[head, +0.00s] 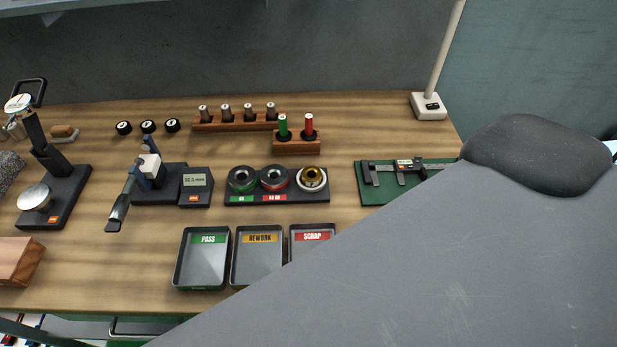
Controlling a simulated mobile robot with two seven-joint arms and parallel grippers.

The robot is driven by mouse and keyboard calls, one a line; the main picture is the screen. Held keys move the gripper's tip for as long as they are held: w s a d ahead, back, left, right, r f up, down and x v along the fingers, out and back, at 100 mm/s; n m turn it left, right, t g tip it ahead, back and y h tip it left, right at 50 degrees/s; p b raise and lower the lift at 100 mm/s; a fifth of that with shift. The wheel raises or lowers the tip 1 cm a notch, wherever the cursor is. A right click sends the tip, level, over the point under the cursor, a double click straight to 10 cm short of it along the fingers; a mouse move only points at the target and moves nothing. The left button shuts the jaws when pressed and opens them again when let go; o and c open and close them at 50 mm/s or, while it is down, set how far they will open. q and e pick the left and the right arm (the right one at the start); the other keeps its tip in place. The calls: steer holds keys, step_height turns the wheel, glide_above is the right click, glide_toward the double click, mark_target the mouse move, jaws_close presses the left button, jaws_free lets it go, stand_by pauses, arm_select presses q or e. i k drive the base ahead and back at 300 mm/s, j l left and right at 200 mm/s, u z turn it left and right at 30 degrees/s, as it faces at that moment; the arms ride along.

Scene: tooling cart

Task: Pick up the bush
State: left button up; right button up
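The bush (312,175) looks like a gold, brass-coloured ring part. It sits in the white-rimmed seat at the right end of a black holder (277,199) in the middle of the bench. To its left in the same holder are a green-marked ring (242,179) and a red-marked ring (274,178). Neither of my grippers shows in the head view, so I cannot see whether they are open or shut.
Trays marked PASS (188,285), REWORK (246,280) and SCRAP (296,252) stand in front of the holder. A caliper (382,168) lies on a green mat to its right. A micrometer stand (158,190) is left. A large grey shape hides the bench's front right.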

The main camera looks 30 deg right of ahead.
mark_target(311, 175)
steer(key=k, duration=0.5)
steer(key=k+z, duration=0.15)
steer(key=z, duration=1.65)
steer(key=k+j+z, duration=0.1)
steer(key=z, duration=0.25)
steer(key=k+j, duration=0.65)
steer(key=j, duration=0.3)
steer(key=k+j, duration=0.35)
steer(key=j, duration=0.1)
